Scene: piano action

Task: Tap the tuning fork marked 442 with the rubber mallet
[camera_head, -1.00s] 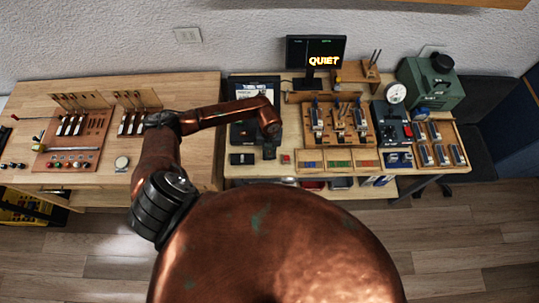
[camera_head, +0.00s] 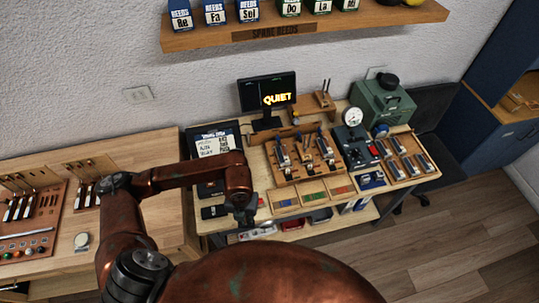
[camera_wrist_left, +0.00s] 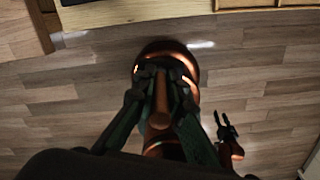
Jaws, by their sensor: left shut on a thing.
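My left gripper (camera_head: 243,212) hangs over the front left part of the right bench in the head view. In the left wrist view its fingers (camera_wrist_left: 161,82) are shut on a tan, rounded handle (camera_wrist_left: 161,98), which looks like the mallet's; no mallet head can be made out. Several upright metal pieces, apparently the tuning forks (camera_head: 306,146), stand on a wooden rack (camera_head: 290,172) to the gripper's right, apart from it. Their markings are too small to read, so I cannot tell which is 442. My right gripper (camera_wrist_left: 227,130) shows small in the wrist view, apparently open and empty.
A monitor reading QUIET (camera_head: 268,93) stands behind the rack. A dial gauge (camera_head: 352,117), green machine (camera_head: 383,106) and tray of metal pieces (camera_head: 408,155) are to the right. A tablet-like sign (camera_head: 214,143) stands behind my forearm. The left bench (camera_head: 150,215) has bare room.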

